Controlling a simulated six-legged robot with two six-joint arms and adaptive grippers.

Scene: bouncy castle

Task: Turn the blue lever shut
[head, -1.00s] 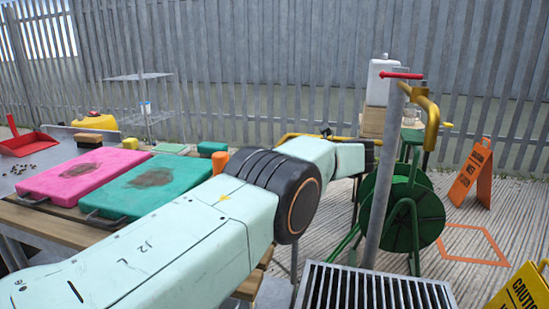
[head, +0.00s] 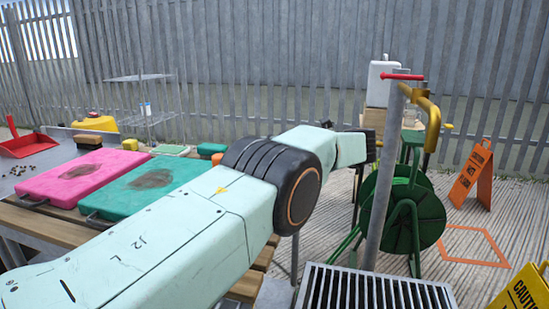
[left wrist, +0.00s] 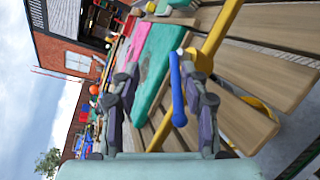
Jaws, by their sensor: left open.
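The blue lever (left wrist: 177,92) shows in the left wrist view as a long bar beside a yellow pipe (left wrist: 218,32). My left gripper (left wrist: 163,72) is open, with its two dark fingers spread. The lever appears between the fingers, nearer the right-hand one; I cannot tell whether they touch. In the head view my left arm reaches across the middle and hides the lever. My right gripper is in neither view.
A grey post with a red-handled tap (head: 402,76) and a green hose reel (head: 415,210) stand right of my arm. Pink (head: 80,175) and green (head: 150,185) pads lie on the bench at left. A metal grate (head: 375,290) is below.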

